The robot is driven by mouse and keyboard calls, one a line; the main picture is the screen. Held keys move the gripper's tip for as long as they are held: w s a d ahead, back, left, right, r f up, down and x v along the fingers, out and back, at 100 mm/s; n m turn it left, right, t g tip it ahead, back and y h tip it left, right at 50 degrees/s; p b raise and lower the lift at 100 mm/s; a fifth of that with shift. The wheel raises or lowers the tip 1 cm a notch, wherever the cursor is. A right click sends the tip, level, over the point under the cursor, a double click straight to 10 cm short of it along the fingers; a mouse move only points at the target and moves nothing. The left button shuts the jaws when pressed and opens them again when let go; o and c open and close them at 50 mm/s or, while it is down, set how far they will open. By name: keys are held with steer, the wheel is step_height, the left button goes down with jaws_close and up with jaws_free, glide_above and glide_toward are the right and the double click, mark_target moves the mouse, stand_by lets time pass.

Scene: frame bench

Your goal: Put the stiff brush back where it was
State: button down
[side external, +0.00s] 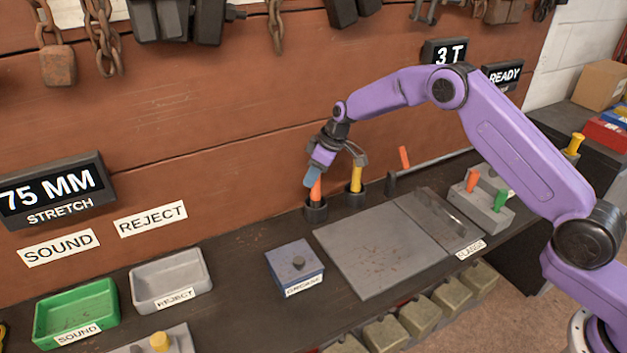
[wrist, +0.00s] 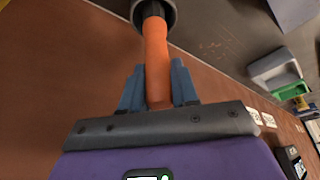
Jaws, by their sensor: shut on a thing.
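My gripper (side external: 313,178) is shut on an orange handle, which I take to be the stiff brush (side external: 315,190). In the wrist view the blue fingers (wrist: 158,88) close on both sides of the orange handle (wrist: 156,50). The handle's lower end is in the mouth of a dark round cup (side external: 316,211) at the back of the bench; the cup also shows in the wrist view (wrist: 169,8). The handle stands nearly upright. The brush head is hidden in the cup, and I cannot tell whether it rests on the bottom.
A yellow-handled tool (side external: 356,178) stands in a second cup (side external: 355,198) close on the right. A blue grease box (side external: 294,267) and a grey plate (side external: 365,262) lie in front. Grey (side external: 202,289) and green (side external: 112,305) trays stand to the left.

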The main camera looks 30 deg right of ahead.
steer(key=shift+f, duration=0.85)
steer(key=shift+f, duration=0.2)
steer(key=c, duration=0.8)
jaws_free()
steer(key=shift+c, duration=0.2)
steer(key=shift+r, duration=0.15)
steer(key=v, duration=1.2)
steer(key=shift+a+r, duration=0.1)
